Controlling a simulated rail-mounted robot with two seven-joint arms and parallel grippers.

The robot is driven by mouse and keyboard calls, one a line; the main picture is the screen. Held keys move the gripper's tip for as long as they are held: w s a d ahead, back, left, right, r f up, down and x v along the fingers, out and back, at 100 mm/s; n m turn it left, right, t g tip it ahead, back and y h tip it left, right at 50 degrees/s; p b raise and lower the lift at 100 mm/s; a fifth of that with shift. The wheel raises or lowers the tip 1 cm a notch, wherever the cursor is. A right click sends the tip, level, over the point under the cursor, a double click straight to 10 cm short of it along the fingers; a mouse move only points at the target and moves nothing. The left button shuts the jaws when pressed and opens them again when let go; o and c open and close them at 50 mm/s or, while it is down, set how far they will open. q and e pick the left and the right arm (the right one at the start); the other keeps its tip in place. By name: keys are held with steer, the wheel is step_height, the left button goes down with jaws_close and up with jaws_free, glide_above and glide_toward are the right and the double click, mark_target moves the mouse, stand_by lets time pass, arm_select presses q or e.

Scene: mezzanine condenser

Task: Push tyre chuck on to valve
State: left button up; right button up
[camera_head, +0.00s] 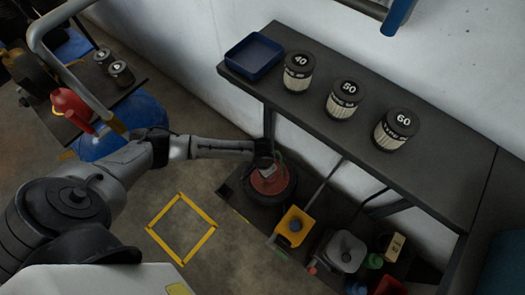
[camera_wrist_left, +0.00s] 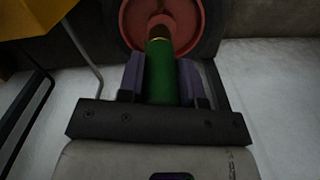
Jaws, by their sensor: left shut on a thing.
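My left gripper (camera_head: 266,164) is low, over the small wheel under the bench. In the left wrist view the gripper (camera_wrist_left: 161,72) is shut on the tyre chuck (camera_wrist_left: 160,88), a green cylinder with a brass-coloured ring near its far end. The wheel has a red hub (camera_head: 270,183) and a dark tyre (camera_head: 291,191); the red hub also shows in the left wrist view (camera_wrist_left: 190,22). The chuck's far end overlaps the hub. I cannot make out the valve, nor tell whether the chuck touches it. My right gripper is not in view.
A dark bench (camera_head: 430,170) above carries a blue tray (camera_head: 254,55) and several numbered filters (camera_head: 343,100). The floor inside the yellow square (camera_head: 182,229) is clear.

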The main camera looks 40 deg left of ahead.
arm_select(q)
steer(key=shift+s+r+p, duration=0.2)
steer(key=shift+p, duration=0.65)
step_height(320, 180, down, 2)
steer(key=shift+w+f+b, duration=0.1)
steer(key=shift+f+b, duration=0.05)
steer(key=shift+b, duration=0.65)
steer(key=shift+f+b, duration=0.9)
steer(key=shift+f, duration=1)
steer(key=shift+p, duration=1.3)
steer(key=shift+f+b, duration=1)
steer(key=shift+f, duration=0.95)
steer(key=o, duration=1)
steer(key=shift+o, duration=0.2)
steer(key=shift+r, duration=0.15)
step_height(320, 180, up, 14)
steer(key=p, duration=0.8)
steer(key=shift+f, duration=0.2)
